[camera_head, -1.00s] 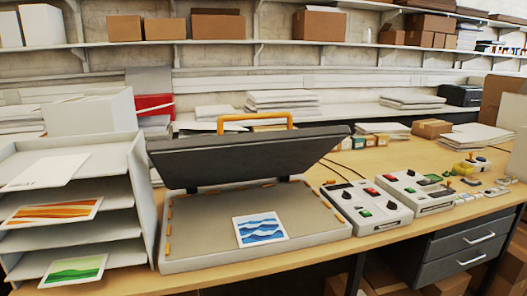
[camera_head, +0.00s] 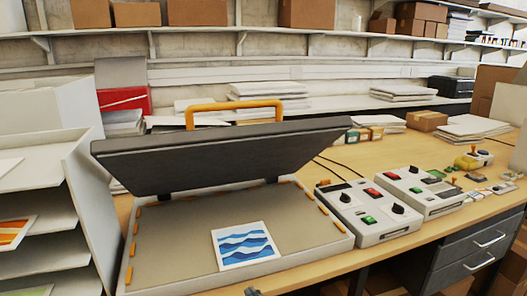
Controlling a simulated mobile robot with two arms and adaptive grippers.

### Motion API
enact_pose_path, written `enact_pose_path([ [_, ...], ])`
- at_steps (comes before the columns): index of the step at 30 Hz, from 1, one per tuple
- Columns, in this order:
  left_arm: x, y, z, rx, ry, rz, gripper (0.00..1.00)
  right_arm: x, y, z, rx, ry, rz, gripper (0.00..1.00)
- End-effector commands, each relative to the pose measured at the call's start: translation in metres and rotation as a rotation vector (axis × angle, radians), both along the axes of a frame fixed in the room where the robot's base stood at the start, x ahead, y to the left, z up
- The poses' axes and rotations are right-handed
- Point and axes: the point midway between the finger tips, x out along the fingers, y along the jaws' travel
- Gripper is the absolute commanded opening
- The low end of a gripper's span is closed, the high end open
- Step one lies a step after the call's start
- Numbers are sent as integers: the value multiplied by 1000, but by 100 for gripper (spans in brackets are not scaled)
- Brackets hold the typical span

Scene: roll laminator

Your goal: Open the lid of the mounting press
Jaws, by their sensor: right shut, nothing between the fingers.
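The mounting press stands on the wooden table, its pale base (camera_head: 150,272) flat and its dark lid (camera_head: 215,160) raised and tilted back on hinges. An orange handle (camera_head: 235,105) sits on the lid's upper far edge. A print with blue waves (camera_head: 245,245) lies on the grey bed of the press. Only a small dark tip of my right gripper (camera_head: 252,291) shows at the bottom edge, in front of the press and apart from the lid; it is shut and empty. My left gripper is not in view.
A white shelf rack (camera_head: 80,190) with prints stands close on the left. Two control boxes, a nearer one (camera_head: 368,212) and a farther one (camera_head: 425,190), stand just right of the press. Paper stacks (camera_head: 268,97) and boxes line the back.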

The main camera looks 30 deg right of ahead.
Motion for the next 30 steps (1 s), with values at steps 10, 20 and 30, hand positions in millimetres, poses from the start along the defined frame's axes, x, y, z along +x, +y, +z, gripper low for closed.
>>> enact_pose_path([
  [10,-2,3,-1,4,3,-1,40,38,-50,112,-13,-509,-72,0],
  [20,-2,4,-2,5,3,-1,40,15,-100,216,-51,-1031,-164,0],
  [30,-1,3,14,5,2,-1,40,28,-109,252,-57,-1088,-173,0],
])
